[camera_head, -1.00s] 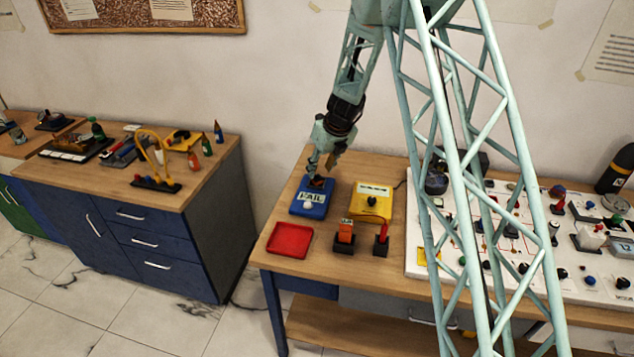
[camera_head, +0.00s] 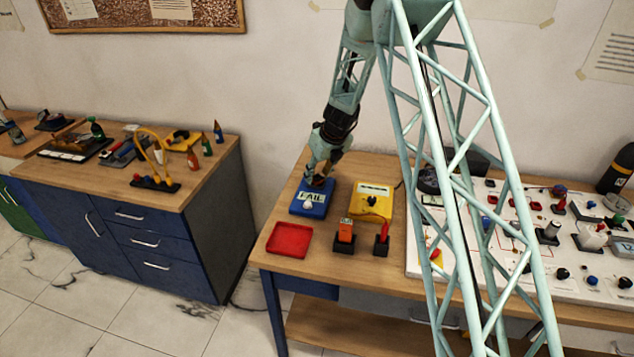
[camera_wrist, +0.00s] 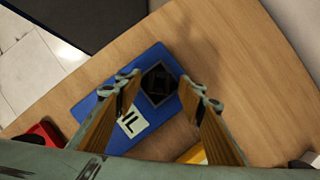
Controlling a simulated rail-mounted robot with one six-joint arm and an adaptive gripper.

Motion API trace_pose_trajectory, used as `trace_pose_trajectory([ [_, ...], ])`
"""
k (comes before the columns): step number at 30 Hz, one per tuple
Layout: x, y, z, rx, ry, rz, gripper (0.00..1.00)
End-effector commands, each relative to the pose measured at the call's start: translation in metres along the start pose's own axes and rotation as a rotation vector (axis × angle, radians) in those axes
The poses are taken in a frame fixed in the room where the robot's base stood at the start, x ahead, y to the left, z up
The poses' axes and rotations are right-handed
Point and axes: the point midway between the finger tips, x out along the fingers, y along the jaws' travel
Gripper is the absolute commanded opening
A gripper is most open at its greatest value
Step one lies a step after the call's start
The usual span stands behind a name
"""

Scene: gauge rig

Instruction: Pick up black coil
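A black square piece (camera_wrist: 160,80) shows at the back part of the blue FAIL box (camera_head: 309,203) in the wrist view. It may be the black coil, but I cannot tell it from a dark recess. The box also shows in the wrist view (camera_wrist: 90,108). My gripper (camera_wrist: 158,88) is open, its two wooden-faced fingers on either side of the black piece, with gaps visible. In the head view my gripper (camera_head: 318,181) is low over the back of the box and hides the black piece there. Contact is not clear.
A red tray (camera_head: 289,240), a yellow box (camera_head: 371,203), an orange block on a stand (camera_head: 345,232) and a small red piece on a stand (camera_head: 382,239) are close by. A white panel (camera_head: 455,270) with several knobs fills the right.

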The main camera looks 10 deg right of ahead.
Motion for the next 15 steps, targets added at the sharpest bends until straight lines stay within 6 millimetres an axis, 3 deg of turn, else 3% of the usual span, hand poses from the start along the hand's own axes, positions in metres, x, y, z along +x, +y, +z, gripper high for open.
trace_pose_trajectory([
  [15, 0.007, 0.0, -0.0003, 0.0, 0.001, 0.0, 0.36],
])
